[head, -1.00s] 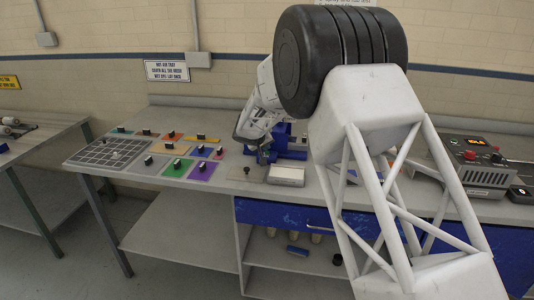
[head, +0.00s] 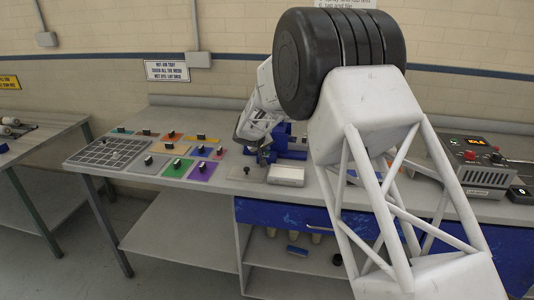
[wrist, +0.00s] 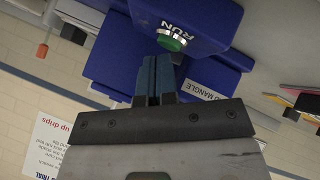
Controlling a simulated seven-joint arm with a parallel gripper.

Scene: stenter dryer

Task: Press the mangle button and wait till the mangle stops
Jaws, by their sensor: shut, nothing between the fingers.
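The blue mangle (head: 296,148) stands on the bench, partly hidden behind my arm in the head view. In the wrist view its blue housing (wrist: 205,15) fills the top middle, with a pale label ending in "MANGLE" (wrist: 207,93). The round green button (wrist: 172,40) with a metal collar, marked "RUN", sits on the housing. My gripper (wrist: 158,60) is shut and empty, its tips just short of the button in the picture. I cannot tell whether they touch it. In the head view my gripper (head: 263,156) is at the mangle's left side. The rollers are not clearly visible.
Several coloured swatches with dark knobs (head: 180,163) and a gridded grey tray (head: 105,150) lie on the left bench. A pale block (head: 286,176) lies in front of the mangle. A grey control box (head: 487,178) with a lit display reading "IDLE" stands at right.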

